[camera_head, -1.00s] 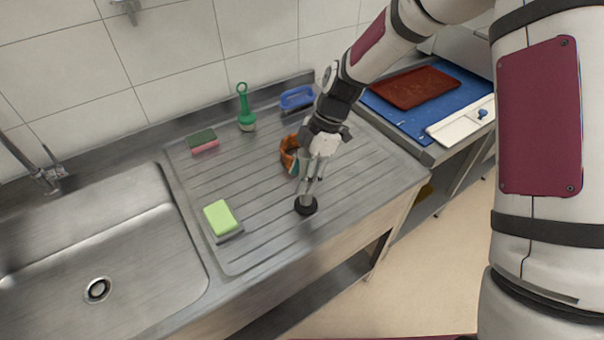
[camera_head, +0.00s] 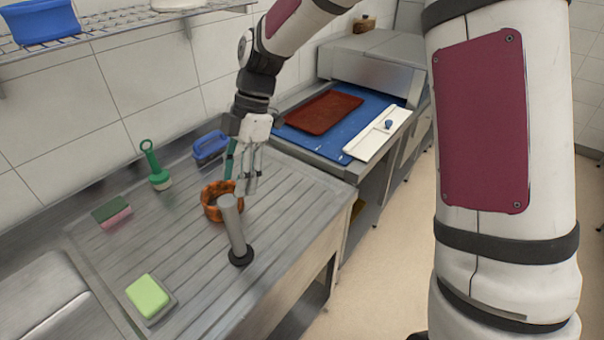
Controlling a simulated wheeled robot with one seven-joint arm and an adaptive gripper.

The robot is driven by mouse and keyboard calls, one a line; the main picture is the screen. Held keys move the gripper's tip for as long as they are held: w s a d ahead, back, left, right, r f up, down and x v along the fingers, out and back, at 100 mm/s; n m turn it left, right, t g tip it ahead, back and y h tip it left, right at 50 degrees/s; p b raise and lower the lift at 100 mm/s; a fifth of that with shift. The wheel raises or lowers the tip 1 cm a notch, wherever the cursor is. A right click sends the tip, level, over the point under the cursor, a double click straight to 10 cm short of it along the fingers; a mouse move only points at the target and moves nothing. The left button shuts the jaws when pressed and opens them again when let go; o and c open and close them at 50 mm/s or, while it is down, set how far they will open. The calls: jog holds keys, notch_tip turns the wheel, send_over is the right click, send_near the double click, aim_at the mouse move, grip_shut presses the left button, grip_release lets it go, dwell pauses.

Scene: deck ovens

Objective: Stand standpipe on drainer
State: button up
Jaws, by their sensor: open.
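The standpipe (camera_head: 235,228) is a grey tube with a black round foot. It stands upright on the ribbed steel drainer (camera_head: 190,253), near its front edge. My gripper (camera_head: 249,184) is open and empty, above and behind the standpipe, apart from it. The gripper fingers point down.
An orange-brown ring-shaped holder (camera_head: 211,203) stands just behind the standpipe, with a green handle (camera_head: 230,158) rising behind it. A green brush (camera_head: 158,172), a blue-handled brush (camera_head: 211,147), a two-tone sponge (camera_head: 112,212) and a lime sponge (camera_head: 148,296) are on the drainer. A red tray (camera_head: 322,112) lies right.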

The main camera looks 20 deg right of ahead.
jog(key=s+d+r+m+t+h, duration=0.1)
jog(key=s+d+r+m+t, duration=0.1)
jog(key=s+d+r+m, duration=0.2)
jog(key=s+d+r+m+t+h, duration=0.1)
jog(key=s+d+r+m+t, duration=0.2)
jog(key=s+m, duration=0.8)
jog(key=s+d+r+m+t+h, duration=0.2)
jog(key=s+d+r+m, duration=0.5)
jog(key=d+m, duration=0.1)
jog(key=shift+s+t, duration=0.25)
jog(key=shift+t, duration=0.15)
jog(key=shift+d+r, duration=0.1)
